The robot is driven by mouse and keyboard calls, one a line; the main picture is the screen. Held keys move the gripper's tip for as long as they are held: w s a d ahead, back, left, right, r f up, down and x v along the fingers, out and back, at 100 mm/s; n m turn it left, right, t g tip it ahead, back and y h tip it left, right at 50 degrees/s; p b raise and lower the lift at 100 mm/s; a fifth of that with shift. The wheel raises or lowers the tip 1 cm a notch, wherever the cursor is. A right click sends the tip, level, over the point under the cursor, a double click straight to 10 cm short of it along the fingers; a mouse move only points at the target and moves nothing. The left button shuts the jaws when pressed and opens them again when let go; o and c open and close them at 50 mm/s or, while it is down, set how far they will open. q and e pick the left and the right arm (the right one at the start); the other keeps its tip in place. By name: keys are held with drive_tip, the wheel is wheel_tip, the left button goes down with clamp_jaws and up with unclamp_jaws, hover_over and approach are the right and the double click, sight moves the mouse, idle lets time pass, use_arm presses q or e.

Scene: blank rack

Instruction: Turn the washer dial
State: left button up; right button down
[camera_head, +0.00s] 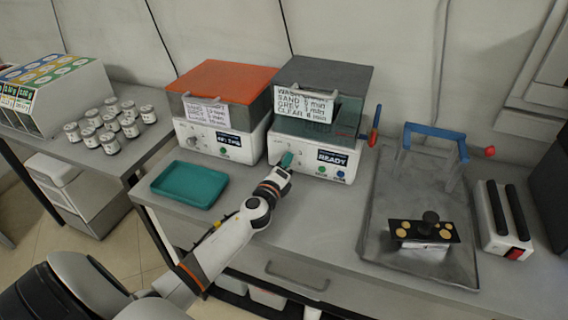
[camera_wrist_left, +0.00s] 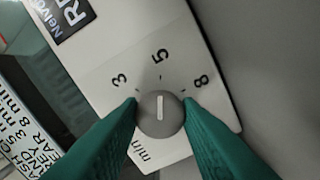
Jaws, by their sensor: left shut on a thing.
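The washer (camera_head: 319,165) is the white-fronted machine with a dark lid, and its display reads READY. My left gripper (camera_head: 286,160) reaches its front panel at the lower left. In the left wrist view, the round grey dial (camera_wrist_left: 160,113) sits between the two green fingertips of the left gripper (camera_wrist_left: 160,116), which is shut on its sides. The dial's white line points up in that view, towards the printed 5. The marks 3 and 8 lie to either side, with "min" below left. In the head view the gripper hides the dial. My right gripper is not in view.
A note (camera_head: 304,103) with times hangs on the washer. An orange-lidded machine (camera_head: 219,100) stands left of it, with a teal tray (camera_head: 189,184) in front. A grey tray (camera_head: 377,238) with a blue-handled rack (camera_head: 429,133) lies right. Small jars (camera_head: 110,143) stand far left.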

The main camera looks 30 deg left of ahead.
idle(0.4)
use_arm(q)
drive_tip(key=o, duration=1)
drive_tip(key=shift+c, duration=0.2)
drive_tip(key=b+v, duration=0.1)
drive_tip(key=v, duration=1.1)
drive_tip(key=shift+d, duration=0.1)
